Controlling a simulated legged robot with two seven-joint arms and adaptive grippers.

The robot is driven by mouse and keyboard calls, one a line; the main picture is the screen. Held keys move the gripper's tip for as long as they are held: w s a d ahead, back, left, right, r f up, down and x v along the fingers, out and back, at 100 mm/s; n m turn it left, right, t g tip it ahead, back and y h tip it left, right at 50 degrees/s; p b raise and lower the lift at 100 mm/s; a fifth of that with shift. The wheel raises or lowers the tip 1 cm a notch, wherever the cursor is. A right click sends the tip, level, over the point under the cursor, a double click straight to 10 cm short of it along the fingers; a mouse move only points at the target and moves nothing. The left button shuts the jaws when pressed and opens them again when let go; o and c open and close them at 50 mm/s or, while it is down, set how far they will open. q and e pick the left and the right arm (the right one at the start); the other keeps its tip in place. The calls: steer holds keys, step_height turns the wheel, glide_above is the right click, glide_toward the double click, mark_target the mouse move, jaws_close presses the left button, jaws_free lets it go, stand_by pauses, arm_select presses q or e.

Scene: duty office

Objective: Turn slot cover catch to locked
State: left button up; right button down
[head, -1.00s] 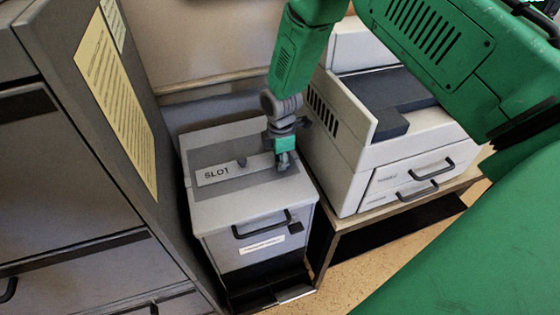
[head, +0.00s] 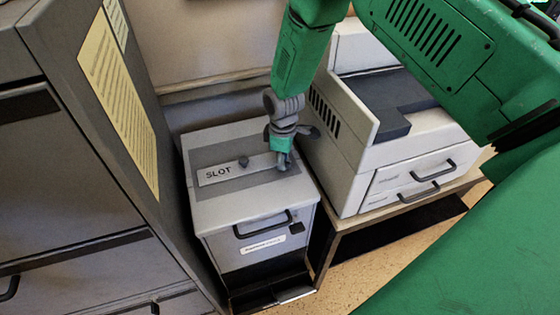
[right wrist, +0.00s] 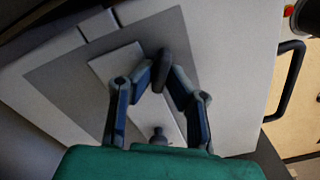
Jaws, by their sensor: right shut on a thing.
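The slot cover (head: 215,172) is a light plate marked SLOT on top of a grey box (head: 220,208). It has a small dark knob (head: 243,161), which also shows in the right wrist view (right wrist: 159,134). My right gripper (head: 283,167) points down at the plate's right end. In the right wrist view its fingertips (right wrist: 163,78) close on a dark oval catch (right wrist: 165,66) at the plate's end. In the head view the gripper hides the catch. I cannot read a locked or unlocked mark. My left gripper is not in view.
A white printer (head: 350,165) on a low stand is close to the box's right. A grey cabinet (head: 70,190) with a yellow notice (head: 118,100) stands close on the left. The box's front has a black handle (head: 262,224). A wall is behind.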

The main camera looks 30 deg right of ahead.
steer(key=m, duration=0.6)
steer(key=shift+s+d+f+m, duration=0.15)
steer(key=shift+s+d+m, duration=0.1)
steer(key=shift+s+m, duration=0.05)
steer(key=m, duration=0.4)
steer(key=shift+s+f+m, duration=0.1)
steer(key=shift+s+m, duration=0.05)
steer(key=shift+m, duration=0.25)
steer(key=shift+a, duration=0.1)
steer(key=c, duration=1.6)
jaws_free()
steer(key=shift+w+r, duration=0.2)
steer(key=shift+w+r, duration=0.1)
steer(key=shift+r, duration=0.2)
step_height(320, 180, up, 11)
